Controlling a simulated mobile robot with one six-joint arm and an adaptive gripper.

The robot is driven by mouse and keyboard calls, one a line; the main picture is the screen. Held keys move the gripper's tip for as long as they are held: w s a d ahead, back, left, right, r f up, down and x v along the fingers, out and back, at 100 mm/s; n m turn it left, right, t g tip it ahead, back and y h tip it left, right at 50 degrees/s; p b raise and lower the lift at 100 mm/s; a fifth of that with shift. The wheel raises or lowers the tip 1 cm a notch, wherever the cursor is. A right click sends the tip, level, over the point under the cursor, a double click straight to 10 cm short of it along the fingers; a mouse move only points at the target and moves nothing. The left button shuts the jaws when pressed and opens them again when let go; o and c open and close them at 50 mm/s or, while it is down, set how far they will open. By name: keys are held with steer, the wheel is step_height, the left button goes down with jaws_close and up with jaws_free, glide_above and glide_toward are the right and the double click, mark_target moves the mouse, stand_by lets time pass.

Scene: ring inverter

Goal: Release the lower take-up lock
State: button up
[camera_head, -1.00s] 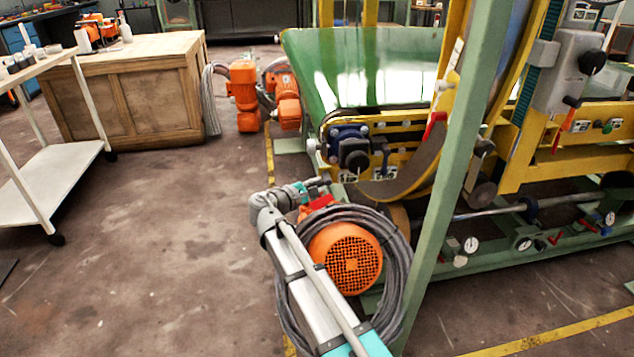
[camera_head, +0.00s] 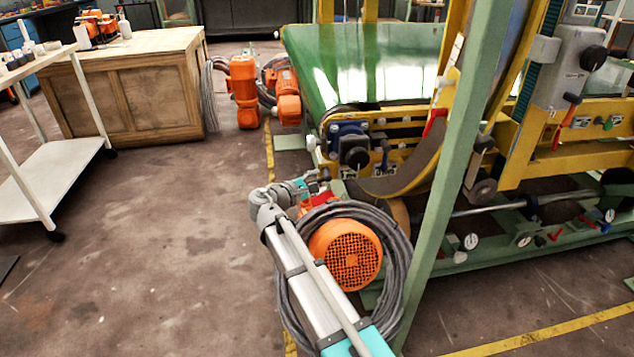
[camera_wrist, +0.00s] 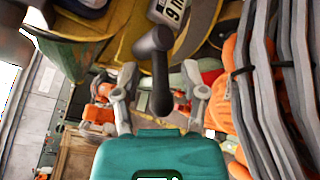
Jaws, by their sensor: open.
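In the wrist view a dark grey lever (camera_wrist: 160,92) hangs from a round hub beside a white label (camera_wrist: 172,14). It lies in line with the gap between the fingers of my gripper (camera_wrist: 160,78). The fingers are open, one on each side of it; I cannot tell contact or depth. In the head view my gripper (camera_head: 322,178) is low at the near end of the green belt's frame, below a black knob (camera_head: 355,158) and a dark blue lever (camera_head: 384,155). I cannot tell which of these, if any, is the lever in the wrist view.
An orange motor (camera_head: 346,254) ringed by grey cable (camera_head: 400,262) is close beside my arm. A green post (camera_head: 462,150) stands to the right. Orange motors (camera_head: 243,92) and a wooden crate (camera_head: 135,100) are behind left.

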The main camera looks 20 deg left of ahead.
steer(key=shift+f+b, duration=0.2)
steer(key=shift+b, duration=0.35)
steer(key=shift+w+d+f+n+t+h+b, duration=0.15)
steer(key=shift+f+n+t+h+b, duration=0.2)
steer(key=shift+t+b, duration=0.5)
steer(key=v, duration=1.4)
steer(key=shift+r, duration=0.55)
